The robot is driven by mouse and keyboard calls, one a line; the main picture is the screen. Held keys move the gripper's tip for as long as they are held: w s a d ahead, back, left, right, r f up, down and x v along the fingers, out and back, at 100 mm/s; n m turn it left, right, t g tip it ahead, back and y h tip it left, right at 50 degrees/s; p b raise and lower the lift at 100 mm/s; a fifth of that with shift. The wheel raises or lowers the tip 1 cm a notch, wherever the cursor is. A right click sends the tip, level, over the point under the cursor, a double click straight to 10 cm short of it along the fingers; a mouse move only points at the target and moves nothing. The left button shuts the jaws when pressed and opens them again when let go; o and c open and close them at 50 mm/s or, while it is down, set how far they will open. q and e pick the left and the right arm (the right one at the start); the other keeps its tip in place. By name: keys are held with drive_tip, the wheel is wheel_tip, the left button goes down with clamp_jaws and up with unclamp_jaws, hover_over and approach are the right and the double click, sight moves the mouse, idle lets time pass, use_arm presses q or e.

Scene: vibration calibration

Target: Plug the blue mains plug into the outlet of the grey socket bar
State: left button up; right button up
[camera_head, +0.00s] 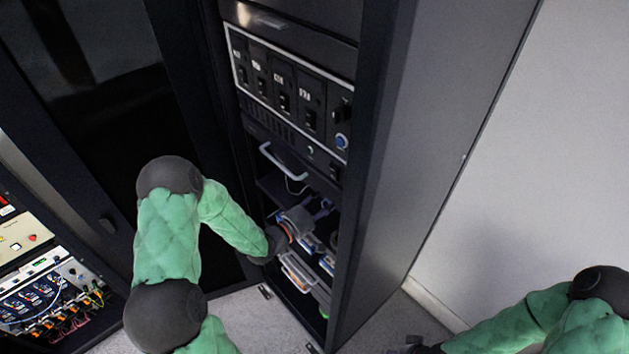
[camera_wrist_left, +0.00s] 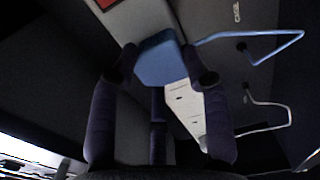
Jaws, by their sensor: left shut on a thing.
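My left gripper (camera_wrist_left: 160,70) is shut on the blue mains plug (camera_wrist_left: 158,60), which sits between the two fingertips in the left wrist view. A pale grey bar (camera_wrist_left: 184,103), apparently the socket bar, runs behind the plug. The plug overlaps it in the picture, and I cannot tell whether they touch. No outlet opening can be made out. In the head view my left gripper (camera_head: 298,220) reaches inside the open rack, and the plug cannot be told apart there. My right gripper (camera_head: 424,346) shows only as a dark part at the bottom edge.
The rack's side wall (camera_head: 400,150) stands right of my left arm. A panel of switches (camera_head: 290,90) and a pale handle (camera_head: 283,163) are above the gripper. A light blue cable or handle (camera_wrist_left: 275,50) shows in the wrist view. An open equipment box (camera_head: 45,280) is at left.

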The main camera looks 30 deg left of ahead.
use_arm(q)
drive_tip(key=shift+w+r, duration=0.1)
drive_tip(key=shift+w, duration=0.05)
idle(0.5)
drive_tip(key=o, duration=1.2)
drive_tip(key=shift+v, duration=2.5)
drive_tip(key=v, duration=1.2)
